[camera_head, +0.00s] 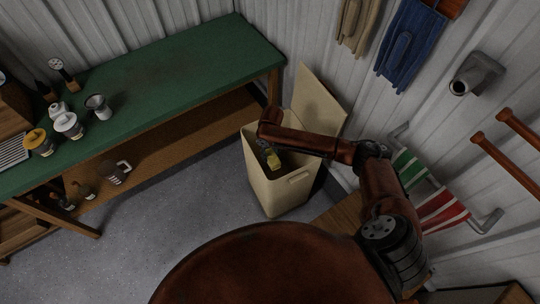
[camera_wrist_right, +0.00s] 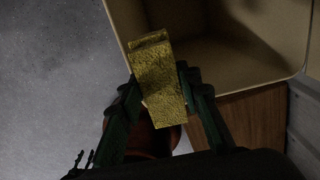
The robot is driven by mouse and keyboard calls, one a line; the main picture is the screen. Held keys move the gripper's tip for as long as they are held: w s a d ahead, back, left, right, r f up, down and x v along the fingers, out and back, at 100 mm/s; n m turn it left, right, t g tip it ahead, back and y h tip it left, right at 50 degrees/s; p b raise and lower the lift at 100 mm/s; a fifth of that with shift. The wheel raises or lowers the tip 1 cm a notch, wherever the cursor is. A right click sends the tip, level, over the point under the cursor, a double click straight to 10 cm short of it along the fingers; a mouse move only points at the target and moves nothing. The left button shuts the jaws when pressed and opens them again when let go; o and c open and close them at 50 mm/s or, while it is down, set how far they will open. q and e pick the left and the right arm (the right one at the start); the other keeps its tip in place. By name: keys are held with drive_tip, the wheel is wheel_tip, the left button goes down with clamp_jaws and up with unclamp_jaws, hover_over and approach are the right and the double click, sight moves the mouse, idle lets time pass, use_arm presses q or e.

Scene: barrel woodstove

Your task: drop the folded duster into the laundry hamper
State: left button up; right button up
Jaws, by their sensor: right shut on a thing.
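The folded duster is a yellow, textured cloth (camera_wrist_right: 160,85) held between the fingers of my right gripper (camera_wrist_right: 158,90). In the head view the duster (camera_head: 273,161) shows as a small yellow patch below my right gripper (camera_head: 268,150), at the mouth of the laundry hamper. The hamper (camera_head: 270,190) is a tall cream bin with its lid (camera_head: 320,95) standing open behind it. In the right wrist view the hamper's rim (camera_wrist_right: 125,40) passes behind the duster, and part of its shadowed inside shows. The hamper's bottom is hidden. My left gripper is not in view.
A blue cloth (camera_head: 411,42) and a beige one (camera_head: 358,25) hang on the wall. A red, white and green striped cloth (camera_head: 440,208) hangs at right. Floor (camera_head: 170,210) left of the hamper is clear.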

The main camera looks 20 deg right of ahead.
drive_tip(key=shift+s+a+r, duration=0.1)
drive_tip(key=shift+s+r, duration=0.05)
drive_tip(key=shift+r, duration=0.35)
drive_tip(key=o, duration=1.1)
wheel_tip(320, 180, up, 12)
idle(0.5)
wheel_tip(320, 180, down, 13)
drive_tip(key=shift+f, duration=0.1)
drive_tip(key=shift+w+d+t+p, duration=0.3)
drive_tip(key=shift+t+p, duration=0.2)
drive_tip(key=shift+t, duration=0.1)
drive_tip(key=shift+w+f, duration=0.1)
drive_tip(key=shift+w, duration=0.05)
